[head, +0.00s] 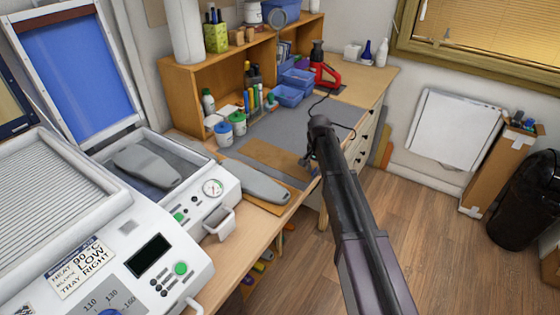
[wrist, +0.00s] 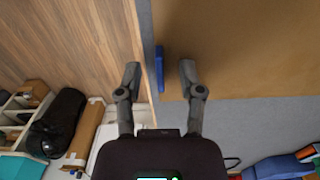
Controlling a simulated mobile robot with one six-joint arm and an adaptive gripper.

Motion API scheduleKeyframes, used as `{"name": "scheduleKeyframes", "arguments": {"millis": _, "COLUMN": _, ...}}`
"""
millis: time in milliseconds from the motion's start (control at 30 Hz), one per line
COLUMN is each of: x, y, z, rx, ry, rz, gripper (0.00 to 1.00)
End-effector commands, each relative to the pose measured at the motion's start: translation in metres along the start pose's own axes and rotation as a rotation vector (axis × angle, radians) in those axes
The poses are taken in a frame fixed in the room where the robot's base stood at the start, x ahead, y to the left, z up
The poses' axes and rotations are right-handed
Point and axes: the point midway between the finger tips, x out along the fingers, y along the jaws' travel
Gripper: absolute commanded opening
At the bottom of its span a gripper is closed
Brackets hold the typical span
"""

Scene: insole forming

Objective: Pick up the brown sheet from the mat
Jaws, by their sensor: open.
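The brown sheet (head: 272,155) lies flat on the grey mat (head: 303,126) on the workbench. In the wrist view the sheet (wrist: 245,45) fills the upper right, with the bare grey mat (wrist: 235,125) below it. My gripper (head: 308,161) is at the sheet's right end, by the bench edge. In the wrist view its fingers (wrist: 159,71) are spread and empty, the left one over the floor side, the right one over the sheet's near corner. A small blue piece (wrist: 160,68) shows between them at the sheet's edge. Contact with the sheet cannot be told.
A grey insole form (head: 250,182) lies on the bench beside the sheet. The white forming machine (head: 140,240) stands at left. Blue bins (head: 288,95), lidded pots and a red tool (head: 325,76) stand behind the mat. Open floor lies right of the bench.

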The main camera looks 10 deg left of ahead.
Motion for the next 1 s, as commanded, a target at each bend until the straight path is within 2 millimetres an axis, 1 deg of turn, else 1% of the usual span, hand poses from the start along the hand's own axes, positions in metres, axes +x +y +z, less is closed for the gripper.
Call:
{"name": "scheduleKeyframes", "arguments": {"millis": 367, "x": -0.0001, "y": 0.0, "z": 0.0, "rx": 0.0, "ry": 0.0, "rz": 0.0, "gripper": 0.49}}
{"name": "scheduleKeyframes", "arguments": {"millis": 400, "x": -0.0001, "y": 0.0, "z": 0.0, "rx": 0.0, "ry": 0.0, "rz": 0.0, "gripper": 0.37}}
{"name": "scheduleKeyframes", "arguments": {"millis": 467, "x": -0.0001, "y": -0.0001, "z": 0.0, "rx": 0.0, "ry": 0.0, "rz": 0.0, "gripper": 0.2}}
{"name": "scheduleKeyframes", "arguments": {"millis": 500, "x": -0.0001, "y": -0.0001, "z": 0.0001, "rx": 0.0, "ry": 0.0, "rz": 0.0, "gripper": 0.08}}
{"name": "scheduleKeyframes", "arguments": {"millis": 533, "x": -0.0001, "y": -0.0001, "z": 0.0001, "rx": 0.0, "ry": 0.0, "rz": 0.0, "gripper": 0.0}}
{"name": "scheduleKeyframes", "arguments": {"millis": 1000, "x": -0.0009, "y": -0.0003, "z": 0.0002, "rx": 0.0, "ry": 0.0, "rz": 0.0, "gripper": 0.0}}
